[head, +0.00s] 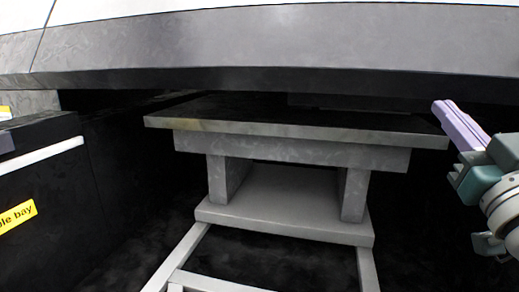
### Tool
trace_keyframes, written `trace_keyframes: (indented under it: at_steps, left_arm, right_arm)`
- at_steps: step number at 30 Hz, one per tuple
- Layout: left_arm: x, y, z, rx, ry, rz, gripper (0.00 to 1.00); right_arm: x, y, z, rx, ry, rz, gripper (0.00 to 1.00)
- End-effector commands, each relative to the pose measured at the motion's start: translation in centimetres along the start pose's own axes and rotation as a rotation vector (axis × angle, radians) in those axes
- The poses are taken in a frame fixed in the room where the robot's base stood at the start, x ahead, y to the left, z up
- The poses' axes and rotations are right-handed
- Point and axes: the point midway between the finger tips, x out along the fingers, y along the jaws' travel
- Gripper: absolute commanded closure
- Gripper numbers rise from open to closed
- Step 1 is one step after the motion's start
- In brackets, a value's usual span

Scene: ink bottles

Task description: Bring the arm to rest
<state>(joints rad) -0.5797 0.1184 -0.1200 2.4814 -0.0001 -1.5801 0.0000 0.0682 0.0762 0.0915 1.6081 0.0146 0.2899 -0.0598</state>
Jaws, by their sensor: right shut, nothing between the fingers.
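My right gripper (446,110) is at the right edge of the head view, with lilac fingers and teal and grey arm parts behind it. Its fingers are shut, with nothing between them, and point up and to the left. It appears beside the right end of the grey table (290,122); I cannot tell the gap in depth. My left gripper is not in view. No ink bottle shows.
The grey table stands on two legs over a pale base (285,222) with floor rails (180,255). A black cabinet (60,185) with a pale bar and a yellow label (17,216) stands at the left. A wide grey overhang (260,45) crosses the top. Dark floor lies between.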

Motion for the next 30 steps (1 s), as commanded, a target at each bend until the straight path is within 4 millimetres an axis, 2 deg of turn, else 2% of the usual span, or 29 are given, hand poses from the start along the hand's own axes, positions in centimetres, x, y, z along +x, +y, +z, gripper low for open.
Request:
trace_keyframes:
  at_steps: [1,5,8,14,20,23,24,26,30]
  left_arm:
    - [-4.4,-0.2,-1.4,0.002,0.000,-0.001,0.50]
    - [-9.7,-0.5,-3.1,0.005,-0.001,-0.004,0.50]
    - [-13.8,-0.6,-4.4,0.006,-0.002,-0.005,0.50]
    - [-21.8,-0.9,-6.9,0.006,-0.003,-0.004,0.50]
    - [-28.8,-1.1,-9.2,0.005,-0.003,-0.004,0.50]
    - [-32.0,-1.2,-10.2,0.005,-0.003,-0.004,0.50]
    - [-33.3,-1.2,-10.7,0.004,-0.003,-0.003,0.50]
    - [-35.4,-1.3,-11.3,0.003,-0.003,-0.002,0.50]
    - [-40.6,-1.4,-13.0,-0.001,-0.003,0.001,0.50]
  right_arm:
    - [0.7,-0.2,-2.6,0.001,-0.101,-0.026,1.00]
    - [-1.0,-1.6,-3.7,0.002,-0.387,-0.090,1.00]
    - [-3.3,-2.5,-5.2,-0.001,-0.606,-0.137,1.00]
    - [-10.3,-3.4,-10.4,-0.013,-1.043,-0.222,1.00]
    - [-18.1,-3.0,-18.2,-0.038,-1.436,-0.294,1.00]
    - [-21.7,-2.5,-23.2,-0.053,-1.615,-0.326,1.00]
    - [-21.8,-2.2,-24.7,-0.056,-1.642,-0.328,1.00]
    - [-20.6,-2.0,-26.5,-0.056,-1.634,-0.326,1.00]
    - [-18.5,-1.4,-31.4,-0.055,-1.633,-0.326,1.00]
